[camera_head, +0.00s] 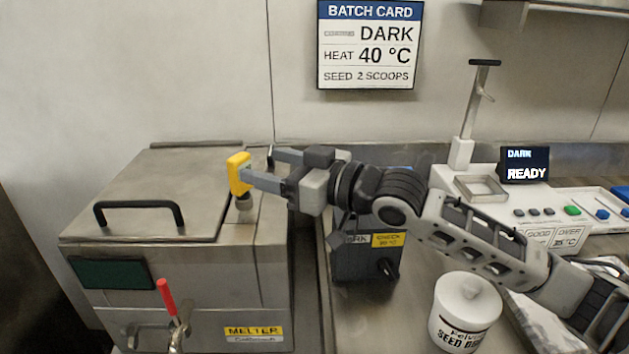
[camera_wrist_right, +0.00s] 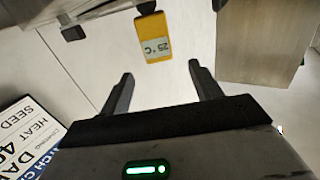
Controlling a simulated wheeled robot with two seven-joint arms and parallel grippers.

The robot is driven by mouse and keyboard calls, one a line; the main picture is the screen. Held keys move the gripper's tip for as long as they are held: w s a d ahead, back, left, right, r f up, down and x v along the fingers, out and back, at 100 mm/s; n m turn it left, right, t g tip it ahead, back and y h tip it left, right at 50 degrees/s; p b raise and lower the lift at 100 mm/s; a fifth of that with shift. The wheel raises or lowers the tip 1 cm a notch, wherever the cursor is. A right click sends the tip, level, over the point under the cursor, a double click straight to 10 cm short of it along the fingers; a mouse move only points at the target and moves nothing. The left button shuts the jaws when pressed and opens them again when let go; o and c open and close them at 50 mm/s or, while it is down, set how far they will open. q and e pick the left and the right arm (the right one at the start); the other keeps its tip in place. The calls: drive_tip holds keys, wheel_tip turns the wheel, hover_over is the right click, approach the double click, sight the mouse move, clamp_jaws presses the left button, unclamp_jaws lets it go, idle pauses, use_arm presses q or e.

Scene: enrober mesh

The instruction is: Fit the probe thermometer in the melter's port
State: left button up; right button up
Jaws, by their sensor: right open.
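The probe thermometer (camera_head: 239,174) has a yellow head and stands close to upright over a grey round fitting (camera_head: 244,203) on the right part of the melter's top. Its stem is not visible, so I cannot tell how deep it sits. The steel melter (camera_head: 200,280) stands at the left. My right gripper (camera_head: 258,164) is open beside the yellow head, with the near fingertip overlapping it in the head view. In the right wrist view, the thermometer (camera_wrist_right: 154,37) reads 25 °C and lies just beyond and between the spread fingertips (camera_wrist_right: 161,73). My left gripper is out of view.
The melter's lid has a black handle (camera_head: 138,205), and a red-handled tap (camera_head: 167,297) is in front. A dark grey box (camera_head: 362,262) and a white lidded seed jar (camera_head: 465,312) stand under my right arm. A white machine (camera_head: 490,215) with a READY screen (camera_head: 525,166) is at the right.

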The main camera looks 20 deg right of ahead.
drive_tip(key=b+v, duration=0.1)
drive_tip(key=v, duration=0.6)
drive_tip(key=shift+r, duration=0.2)
drive_tip(key=shift+s+d, duration=0.1)
drive_tip(key=shift+d, duration=0.05)
